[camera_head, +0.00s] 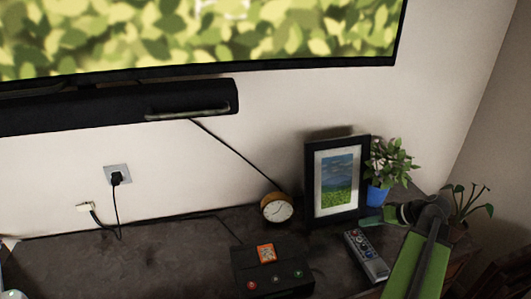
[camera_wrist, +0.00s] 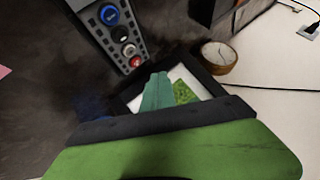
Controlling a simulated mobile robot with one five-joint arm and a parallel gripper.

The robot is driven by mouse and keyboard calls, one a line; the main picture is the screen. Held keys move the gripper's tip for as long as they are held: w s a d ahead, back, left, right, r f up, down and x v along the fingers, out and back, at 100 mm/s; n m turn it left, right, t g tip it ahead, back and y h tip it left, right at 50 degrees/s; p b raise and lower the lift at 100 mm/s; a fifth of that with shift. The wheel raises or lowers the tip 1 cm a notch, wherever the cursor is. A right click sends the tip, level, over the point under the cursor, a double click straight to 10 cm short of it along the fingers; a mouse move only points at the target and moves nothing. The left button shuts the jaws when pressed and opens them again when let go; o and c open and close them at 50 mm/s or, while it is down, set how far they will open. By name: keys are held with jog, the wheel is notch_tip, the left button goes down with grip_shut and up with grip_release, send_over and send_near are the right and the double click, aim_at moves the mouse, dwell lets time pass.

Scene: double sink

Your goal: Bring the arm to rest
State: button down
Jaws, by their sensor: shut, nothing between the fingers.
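My green arm (camera_head: 410,265) reaches up from the lower right in the head view and bends at a dark joint. My gripper (camera_head: 370,221) is near the foot of the black picture frame (camera_head: 312,190), beside the blue plant pot. In the wrist view my gripper (camera_wrist: 158,78) shows as teal fingers, shut and empty. The fingers overlap the picture frame (camera_wrist: 205,82) there and hide part of it. I cannot tell whether they touch it.
A remote (camera_head: 366,256), a round clock (camera_head: 277,208), a black box with buttons (camera_head: 272,277) and a blue-potted plant (camera_head: 377,194) stand close by. Another plant (camera_head: 466,205) is at the right. The dark tabletop (camera_head: 130,265) is clear at the left. A soundbar (camera_head: 110,108) hangs above.

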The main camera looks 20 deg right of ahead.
jog(key=w+a+r+n+g+y+p, duration=0.1)
jog(key=w+a+n+y, duration=0.15)
jog(key=w+a, duration=0.8)
jog(key=w+a+n+g, duration=0.1)
jog(key=a, duration=0.7)
jog(key=a+f+n+g+p, duration=0.1)
jog(key=a+n+g, duration=0.1)
jog(key=a, duration=0.7)
jog(key=w+a+n+g+p, duration=0.1)
jog(key=a+n+g, duration=0.1)
jog(key=a, duration=0.7)
jog(key=shift+w+a+f+h, duration=0.15)
jog(key=shift+w+f+h, duration=0.1)
jog(key=shift+w+h, duration=0.1)
jog(key=s+a+f+g+h+p, duration=0.1)
jog(key=s+a+f+g+h, duration=0.15)
jog(key=a, duration=0.65)
jog(key=d+m+h, duration=0.2)
jog(key=s+d+m+h, duration=0.1)
jog(key=d, duration=0.1)
jog(key=shift+s+d+m+t+h, duration=0.2)
jog(key=shift+d+m+t+h, duration=0.05)
jog(key=shift+d+m+h, duration=0.15)
jog(key=shift+m, duration=0.25)
jog(key=shift+f, duration=0.1)
